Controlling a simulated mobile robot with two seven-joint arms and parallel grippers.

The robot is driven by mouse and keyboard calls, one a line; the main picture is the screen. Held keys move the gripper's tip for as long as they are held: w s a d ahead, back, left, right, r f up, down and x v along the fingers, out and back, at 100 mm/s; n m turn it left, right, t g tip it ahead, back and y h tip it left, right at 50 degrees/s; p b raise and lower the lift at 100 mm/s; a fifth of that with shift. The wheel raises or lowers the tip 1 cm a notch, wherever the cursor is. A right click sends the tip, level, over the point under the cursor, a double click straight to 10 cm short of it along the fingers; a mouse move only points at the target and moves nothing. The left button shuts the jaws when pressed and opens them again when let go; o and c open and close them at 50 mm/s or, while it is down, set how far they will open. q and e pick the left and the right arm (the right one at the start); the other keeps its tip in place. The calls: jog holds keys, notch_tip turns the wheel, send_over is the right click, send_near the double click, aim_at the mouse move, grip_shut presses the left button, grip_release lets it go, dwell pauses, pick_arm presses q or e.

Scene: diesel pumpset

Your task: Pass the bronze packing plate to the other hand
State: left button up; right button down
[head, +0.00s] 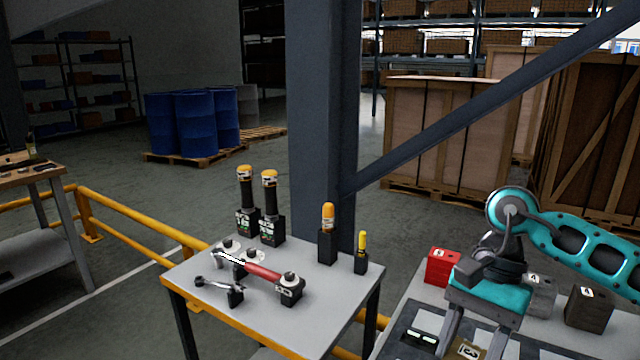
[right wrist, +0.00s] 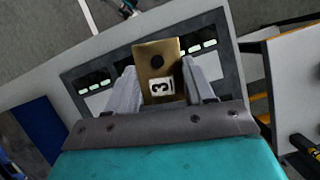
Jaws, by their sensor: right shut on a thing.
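The bronze packing plate (right wrist: 157,58) is a flat brass-coloured piece with a dark round hole and a white label marked 3. My right gripper (right wrist: 163,84) is shut on it, with one finger on each side. In the head view the plate (head: 469,351) shows at the bottom edge between the fingers of my right gripper (head: 466,343), which points down over the right-hand table. How far the plate is above the table I cannot tell. My left gripper is in neither view.
A dark panel with lit slots (head: 421,337) lies below the right gripper. A red block (head: 442,267) and dark blocks (head: 588,308) stand beside the right arm. A smaller table (head: 255,318) holds tools and upright holders. A steel column (head: 322,130) rises behind it.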

aim_at(460, 353)
jog(key=n, duration=0.1)
jog(key=f+n+h, duration=0.1)
jog(key=n, duration=0.1)
jog(key=f+n, duration=0.1)
jog(key=n, duration=0.1)
jog(key=shift+a+f+g+h, duration=0.1)
jog(key=shift+a+g+h, duration=0.3)
jog(key=n, duration=0.1)
jog(key=f+n+h, duration=0.1)
jog(key=n, duration=0.1)
jog(key=shift+s+d+f, duration=0.1)
jog(key=shift+f, duration=0.05)
